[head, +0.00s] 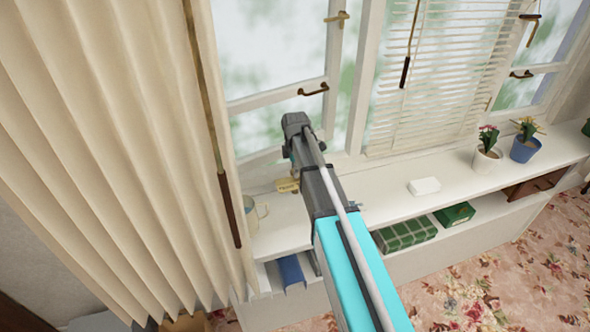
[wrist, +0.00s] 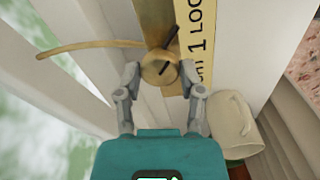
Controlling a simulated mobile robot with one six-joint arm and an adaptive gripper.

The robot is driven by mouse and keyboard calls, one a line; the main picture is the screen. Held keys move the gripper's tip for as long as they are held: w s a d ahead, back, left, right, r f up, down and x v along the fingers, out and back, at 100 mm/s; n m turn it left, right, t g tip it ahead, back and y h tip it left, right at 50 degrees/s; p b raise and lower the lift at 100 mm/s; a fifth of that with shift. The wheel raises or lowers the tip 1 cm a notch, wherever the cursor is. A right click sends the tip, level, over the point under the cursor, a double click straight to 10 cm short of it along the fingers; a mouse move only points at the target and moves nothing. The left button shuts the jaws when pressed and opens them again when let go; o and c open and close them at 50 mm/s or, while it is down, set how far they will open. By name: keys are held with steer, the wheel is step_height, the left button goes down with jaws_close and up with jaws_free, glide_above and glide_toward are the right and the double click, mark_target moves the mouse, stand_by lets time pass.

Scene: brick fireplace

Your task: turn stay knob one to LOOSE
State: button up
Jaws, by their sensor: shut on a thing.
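The stay knob (wrist: 160,70) is a round brass knob with a dark mark on its face, in the upper middle of the wrist view. My gripper (wrist: 163,80) is shut on the knob, one finger on each side. In the head view the yellow label (head: 287,185) shows on the sill beside my arm; the knob is hidden there.
A cream mug (wrist: 232,122) stands close to the right finger; it also shows in the head view (head: 262,210). A curtain (head: 110,150) hangs at the left. A white block (head: 424,187) and two flowerpots (head: 487,162) stand further right on the sill (head: 385,200).

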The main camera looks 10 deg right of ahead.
steer(key=shift+n, duration=0.9)
steer(key=o, duration=1.2)
steer(key=shift+m, duration=0.3)
